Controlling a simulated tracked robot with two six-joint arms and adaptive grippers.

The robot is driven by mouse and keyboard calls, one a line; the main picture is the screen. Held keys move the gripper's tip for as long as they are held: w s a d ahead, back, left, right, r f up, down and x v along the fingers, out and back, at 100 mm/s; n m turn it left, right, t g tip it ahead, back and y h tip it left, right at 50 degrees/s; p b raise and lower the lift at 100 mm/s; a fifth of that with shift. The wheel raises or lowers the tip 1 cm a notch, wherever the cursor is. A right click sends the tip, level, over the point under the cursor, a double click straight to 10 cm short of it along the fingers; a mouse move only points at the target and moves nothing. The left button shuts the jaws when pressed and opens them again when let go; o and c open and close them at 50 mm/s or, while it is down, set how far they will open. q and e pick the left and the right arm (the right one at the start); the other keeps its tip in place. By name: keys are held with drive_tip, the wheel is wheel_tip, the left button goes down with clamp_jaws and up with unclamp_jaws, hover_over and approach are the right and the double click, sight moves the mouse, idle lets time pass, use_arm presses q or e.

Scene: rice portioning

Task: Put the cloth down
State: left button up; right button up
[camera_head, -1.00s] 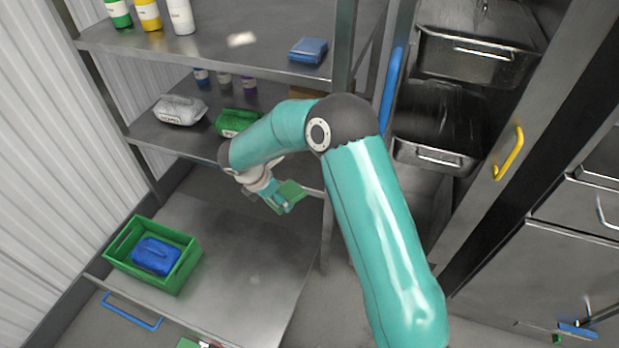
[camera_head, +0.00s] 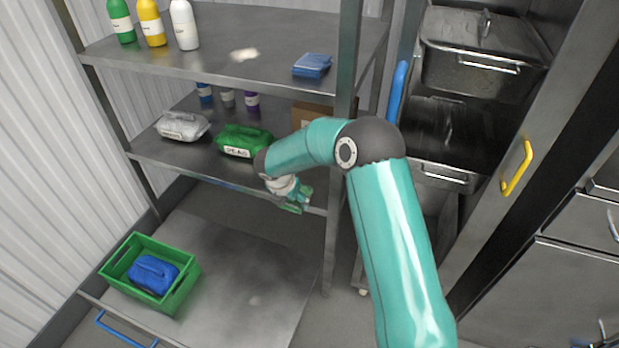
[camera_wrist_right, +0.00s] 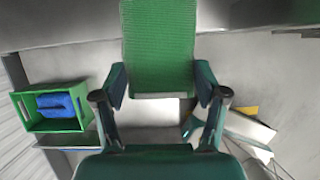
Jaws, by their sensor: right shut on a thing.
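My right gripper (camera_head: 296,202) hangs at the front edge of the lower shelf board, above and to the right of the low steel surface (camera_head: 235,265). In the right wrist view, it is shut on a green textured cloth (camera_wrist_right: 158,45), which sticks out flat beyond the fingertips. In the head view, the cloth is hard to tell from the gripper's own green parts. A folded blue cloth (camera_head: 312,65) lies on the upper shelf (camera_head: 210,65). My left gripper is not in view.
A green crate (camera_head: 122,249) holding a blue bundle (camera_head: 153,274) stands on the low surface's left side; the rest of that surface is clear. The lower shelf holds a green bag (camera_head: 243,140) and a white bag (camera_head: 182,125). Steel pans (camera_head: 475,65) stand right.

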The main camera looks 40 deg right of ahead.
hover_over(310, 183)
drive_tip(key=s+a, duration=0.1)
drive_tip(key=a, duration=0.2)
drive_tip(key=shift+s+d+p, duration=0.1)
drive_tip(key=shift+d+p, duration=0.15)
drive_tip(key=shift+p, duration=0.15)
drive_tip(key=shift+x, duration=1.2)
drive_tip(key=shift+d+f, duration=0.2)
drive_tip(key=shift+f, duration=0.25)
drive_tip(key=shift+f, duration=0.2)
drive_tip(key=o, duration=1.1)
drive_tip(key=shift+r, duration=0.1)
